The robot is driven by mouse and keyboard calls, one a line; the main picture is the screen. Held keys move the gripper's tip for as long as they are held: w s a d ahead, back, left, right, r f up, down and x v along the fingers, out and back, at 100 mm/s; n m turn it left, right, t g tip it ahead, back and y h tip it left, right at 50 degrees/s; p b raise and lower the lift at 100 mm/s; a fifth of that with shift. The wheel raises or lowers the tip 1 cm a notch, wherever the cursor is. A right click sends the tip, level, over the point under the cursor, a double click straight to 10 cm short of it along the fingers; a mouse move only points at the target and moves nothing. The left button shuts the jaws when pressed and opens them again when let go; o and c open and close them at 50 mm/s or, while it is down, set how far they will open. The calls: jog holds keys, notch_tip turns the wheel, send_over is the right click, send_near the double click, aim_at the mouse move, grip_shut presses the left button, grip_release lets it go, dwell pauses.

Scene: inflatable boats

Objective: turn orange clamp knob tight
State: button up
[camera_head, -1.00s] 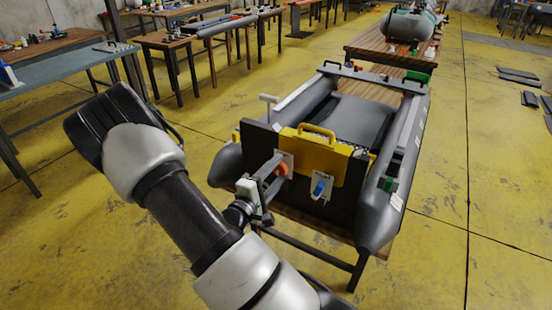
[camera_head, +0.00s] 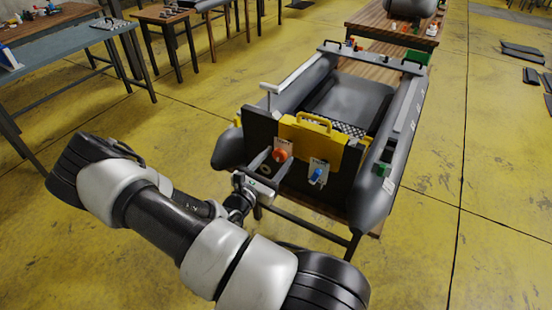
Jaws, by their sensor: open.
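The orange clamp knob (camera_head: 281,156) sits on a pale plate on the dark transom of a grey inflatable boat (camera_head: 379,185). My gripper (camera_head: 271,163) is open in front of the transom, just left of and below the knob. Its fingers point toward the transom, and the knob shows clear above them. I cannot tell whether a finger touches the knob. A small round beige thing shows between the fingers; I cannot tell what it is.
A blue knob (camera_head: 317,175) on a second plate is close to the right of the orange one. A yellow case-like piece with a handle (camera_head: 311,143) is above both. The boat rests on a wooden table.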

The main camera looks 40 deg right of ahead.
grip_shut()
jog(key=m+b, duration=0.1)
jog(key=m, duration=0.2)
jog(key=shift+f+b, duration=0.2)
jog(key=shift+b, duration=0.1)
jog(key=m, duration=0.2)
jog(key=m+b, duration=0.1)
jog(key=m, duration=0.1)
jog(key=shift+r+m, duration=0.2)
jog(key=shift+m, duration=0.2)
